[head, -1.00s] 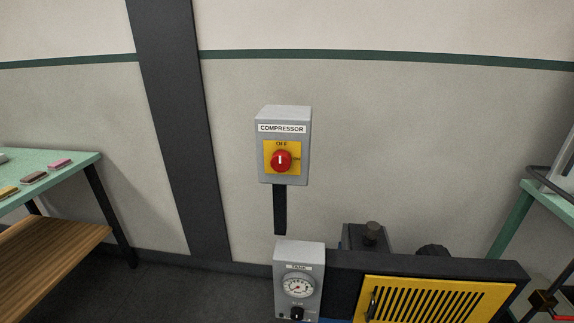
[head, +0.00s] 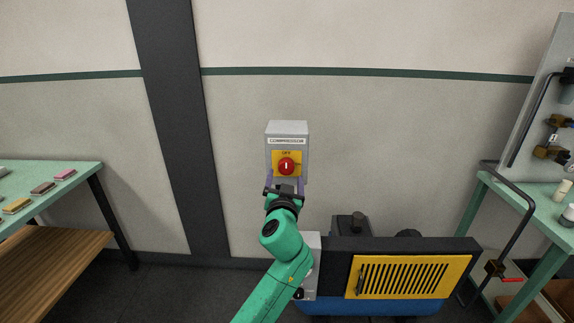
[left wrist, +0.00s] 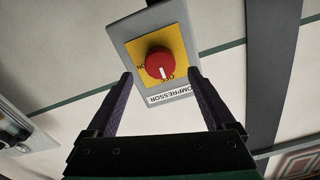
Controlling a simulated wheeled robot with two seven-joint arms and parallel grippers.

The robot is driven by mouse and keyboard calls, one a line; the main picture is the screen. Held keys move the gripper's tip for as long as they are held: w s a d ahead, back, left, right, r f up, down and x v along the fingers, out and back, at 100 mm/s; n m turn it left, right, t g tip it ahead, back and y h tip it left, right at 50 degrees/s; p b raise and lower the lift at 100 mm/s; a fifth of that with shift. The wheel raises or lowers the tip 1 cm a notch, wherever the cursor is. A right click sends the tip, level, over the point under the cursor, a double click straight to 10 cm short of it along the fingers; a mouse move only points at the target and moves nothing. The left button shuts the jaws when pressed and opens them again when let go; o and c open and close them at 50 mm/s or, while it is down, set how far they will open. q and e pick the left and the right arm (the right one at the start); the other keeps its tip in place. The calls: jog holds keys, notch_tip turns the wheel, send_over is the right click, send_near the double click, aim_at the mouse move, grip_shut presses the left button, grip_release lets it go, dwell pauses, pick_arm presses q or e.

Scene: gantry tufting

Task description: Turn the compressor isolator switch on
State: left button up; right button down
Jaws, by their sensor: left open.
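The compressor isolator is a grey box (head: 287,130) on the wall with a yellow plate (head: 279,158) and a red rotary knob (head: 286,167). The white mark on the knob points up to OFF in the head view. My left gripper (head: 286,184) is in front of the lower part of the box, jaws open. In the left wrist view the box appears upside down, and the red knob (left wrist: 160,63) shows ahead between the open fingers of my left gripper (left wrist: 160,84). The fingers appear apart from the knob, with nothing between them. My right gripper is not in view.
The compressor with a yellow grille (head: 408,277) stands below right of the isolator. A green table (head: 60,183) with coloured blocks is at left, and another green table (head: 545,207) with fittings is at right. The wall around the box is clear.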

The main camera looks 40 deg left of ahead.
aim_at(286, 169)
pick_arm(q)
jog(key=x, duration=0.4)
jog(key=shift+w+a+r+p, duration=0.15)
jog(key=shift+w+a+p, duration=0.1)
jog(key=shift+p, duration=0.1)
jog(key=shift+w+a+f, duration=0.15)
jog(key=shift+w+f, duration=0.05)
jog(key=shift+w, duration=0.1)
jog(key=shift+s, duration=0.1)
jog(key=shift+c, duration=1.2)
jog(key=shift+r, duration=0.1)
jog(key=c, duration=1.1)
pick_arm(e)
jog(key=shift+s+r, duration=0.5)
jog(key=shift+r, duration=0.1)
